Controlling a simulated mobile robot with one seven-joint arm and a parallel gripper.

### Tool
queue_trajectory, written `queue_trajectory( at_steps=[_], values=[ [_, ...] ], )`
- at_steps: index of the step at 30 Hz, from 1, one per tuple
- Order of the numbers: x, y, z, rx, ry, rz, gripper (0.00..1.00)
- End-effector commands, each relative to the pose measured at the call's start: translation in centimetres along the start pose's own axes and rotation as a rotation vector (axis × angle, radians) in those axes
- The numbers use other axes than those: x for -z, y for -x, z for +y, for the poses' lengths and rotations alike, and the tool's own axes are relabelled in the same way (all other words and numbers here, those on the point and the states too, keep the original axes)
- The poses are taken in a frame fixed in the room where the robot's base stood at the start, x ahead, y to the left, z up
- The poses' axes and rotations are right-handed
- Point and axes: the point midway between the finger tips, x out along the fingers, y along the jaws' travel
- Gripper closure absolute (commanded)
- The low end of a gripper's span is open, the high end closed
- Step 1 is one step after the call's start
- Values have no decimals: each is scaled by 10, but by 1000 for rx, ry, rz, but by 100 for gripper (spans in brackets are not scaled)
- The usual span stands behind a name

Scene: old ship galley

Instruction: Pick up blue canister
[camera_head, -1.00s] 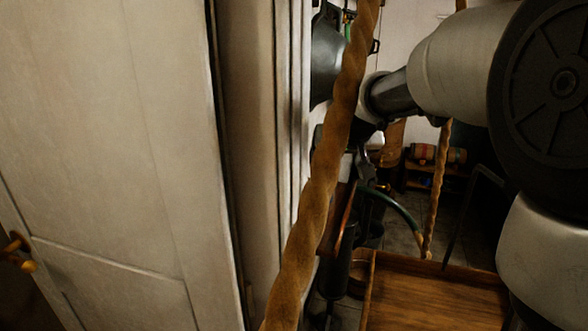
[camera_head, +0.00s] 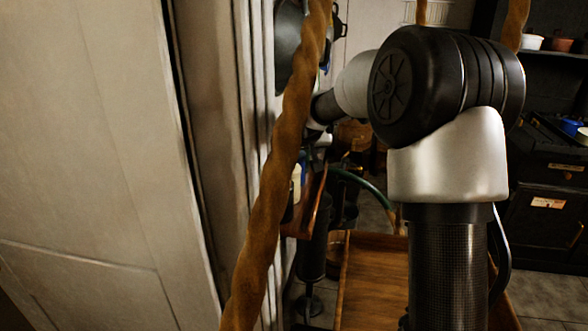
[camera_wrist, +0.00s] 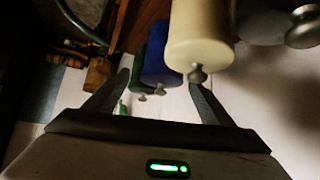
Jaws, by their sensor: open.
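The blue canister (camera_wrist: 158,55) shows in the wrist view, hanging into the picture from the top, with a small metal knob on its lid. It lies between a cream canister (camera_wrist: 200,32) on its right and a dark green canister (camera_wrist: 136,72) on its left. My gripper (camera_wrist: 157,79) is open and empty. Its two fingers point toward the canisters, and the blue one shows between them; I cannot tell how far off it is.
A thick rope (camera_head: 275,170) runs down in front of the shelf. A pale panelled wall (camera_head: 90,160) fills the left. A wooden tray-like surface (camera_head: 375,285) lies below my arm. A dark stove (camera_head: 545,185) stands at the right. A grey round metal thing (camera_wrist: 270,22) is beside the cream canister.

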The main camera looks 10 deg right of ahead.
Motion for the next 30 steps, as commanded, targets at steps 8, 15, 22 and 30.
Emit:
queue_trajectory(
  at_steps=[8,15,22,30],
  values=[
    [-1,-33,-3,0,0,-2,24],
    [0,-34,-3,0,0,-1,26],
    [-1,-33,-3,0,0,-1,64],
    [1,-32,-3,1,0,3,82]
  ],
)
